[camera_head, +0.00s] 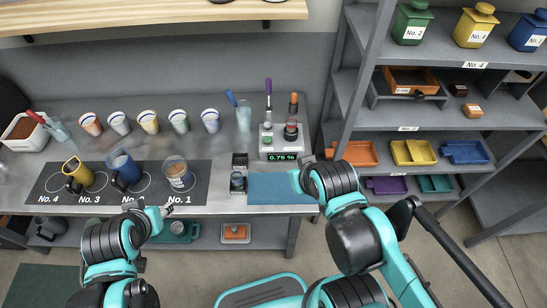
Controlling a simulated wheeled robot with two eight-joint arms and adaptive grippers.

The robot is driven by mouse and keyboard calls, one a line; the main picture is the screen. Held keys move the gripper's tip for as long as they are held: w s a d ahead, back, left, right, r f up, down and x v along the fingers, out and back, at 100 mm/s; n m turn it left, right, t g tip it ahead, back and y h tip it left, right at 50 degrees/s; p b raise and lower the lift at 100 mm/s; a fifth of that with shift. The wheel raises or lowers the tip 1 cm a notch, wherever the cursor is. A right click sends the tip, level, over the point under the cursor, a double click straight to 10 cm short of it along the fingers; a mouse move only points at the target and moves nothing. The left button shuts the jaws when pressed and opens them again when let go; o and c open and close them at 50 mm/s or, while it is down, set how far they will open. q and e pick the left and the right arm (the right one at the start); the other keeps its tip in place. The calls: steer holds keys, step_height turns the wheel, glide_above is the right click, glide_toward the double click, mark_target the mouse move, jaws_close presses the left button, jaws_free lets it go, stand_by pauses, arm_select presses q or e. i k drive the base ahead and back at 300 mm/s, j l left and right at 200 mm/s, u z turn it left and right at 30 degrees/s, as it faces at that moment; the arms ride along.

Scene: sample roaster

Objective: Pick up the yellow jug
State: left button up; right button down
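The yellow jug (77,173) stands on the dark numbered mat (202,193) at the left of the metal counter, between the No. 4 and No. 3 labels. It has a dark handle on its near left side. My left gripper (167,210) is near the front edge of the counter, below the No. 1 label, to the right of the jug and apart from it. It is small here, and I cannot tell its finger opening. My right arm (340,205) reaches up to the counter's right end; its gripper fingers cannot be made out.
A blue jug (122,166) and a clear jug (178,174) stand right of the yellow one. Several cups (149,122) line the back. A scale (280,142) and a blue mat (270,188) lie right. A shelf (365,85) holds canisters and trays.

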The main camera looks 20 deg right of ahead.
mark_target(76, 171)
steer(key=u, duration=1.25)
steer(key=z, duration=0.45)
steer(key=i+j+z, duration=0.15)
steer(key=z, duration=0.2)
steer(key=i+j+z, duration=0.1)
steer(key=j+z, duration=0.2)
steer(key=i+j+z, duration=0.1)
steer(key=j+z, duration=0.25)
steer(key=i+j+z, duration=0.1)
steer(key=j, duration=0.5)
steer(key=i+j+z, duration=0.1)
steer(key=j, duration=1.05)
steer(key=i+z, duration=0.05)
